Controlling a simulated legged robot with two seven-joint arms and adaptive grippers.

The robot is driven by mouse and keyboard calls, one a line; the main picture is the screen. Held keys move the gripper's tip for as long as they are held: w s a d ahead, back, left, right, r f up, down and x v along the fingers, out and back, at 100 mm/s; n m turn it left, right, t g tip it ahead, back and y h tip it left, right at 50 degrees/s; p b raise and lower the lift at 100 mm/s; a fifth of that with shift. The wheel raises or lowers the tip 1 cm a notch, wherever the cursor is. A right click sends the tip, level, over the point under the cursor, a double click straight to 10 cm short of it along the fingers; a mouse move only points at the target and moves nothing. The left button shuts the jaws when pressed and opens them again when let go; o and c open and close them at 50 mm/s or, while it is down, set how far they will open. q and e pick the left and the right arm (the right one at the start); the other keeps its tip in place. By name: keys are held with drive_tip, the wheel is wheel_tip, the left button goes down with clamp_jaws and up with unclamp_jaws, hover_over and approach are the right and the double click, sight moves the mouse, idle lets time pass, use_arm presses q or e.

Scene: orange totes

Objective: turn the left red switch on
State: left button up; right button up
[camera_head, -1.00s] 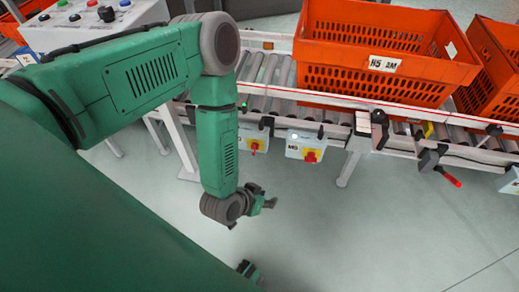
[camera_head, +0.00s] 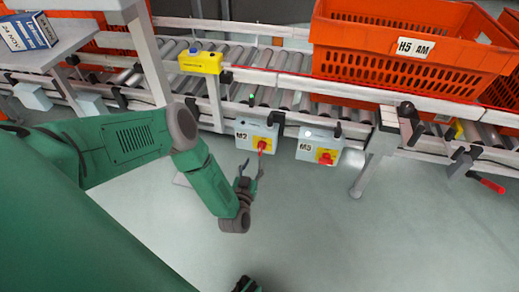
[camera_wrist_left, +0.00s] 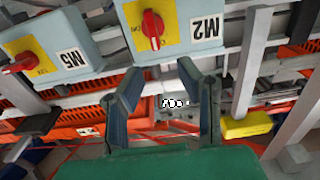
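Two grey switch boxes hang under the conveyor rail. The left one, labelled M2 (camera_head: 242,134), has a red switch (camera_head: 262,146) on a yellow plate; its handle looks roughly upright. In the left wrist view this red switch (camera_wrist_left: 152,28) is at the top, beyond the fingers. The right box (camera_head: 308,146) has its own red switch (camera_head: 326,158), whose handle lies roughly sideways. My left gripper (camera_head: 252,172) is open and empty, just below and in front of the M2 box, apparently not touching the switch. A dark part of my right gripper (camera_head: 246,285) shows at the bottom edge.
The roller conveyor (camera_head: 290,98) runs behind the boxes, with an orange tote (camera_head: 400,60) on it. A yellow box (camera_head: 200,62) sits on the rail to the left. A conveyor leg (camera_head: 372,165) stands right of the boxes. The floor in front is clear.

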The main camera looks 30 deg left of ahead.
sight(260, 148)
use_arm(q)
drive_tip(key=b+x, duration=0.1)
drive_tip(key=x, duration=0.1)
drive_tip(key=b+x, duration=0.1)
drive_tip(key=x, duration=0.4)
drive_tip(key=shift+w+d+b, duration=0.3)
drive_tip(key=shift+w+b, duration=0.1)
drive_tip(key=shift+w+a, duration=0.25)
drive_tip(key=shift+w, duration=0.25)
drive_tip(key=shift+a, duration=0.2)
drive_tip(key=shift+d, duration=0.15)
clamp_jaws()
drive_tip(key=shift+d, duration=0.1)
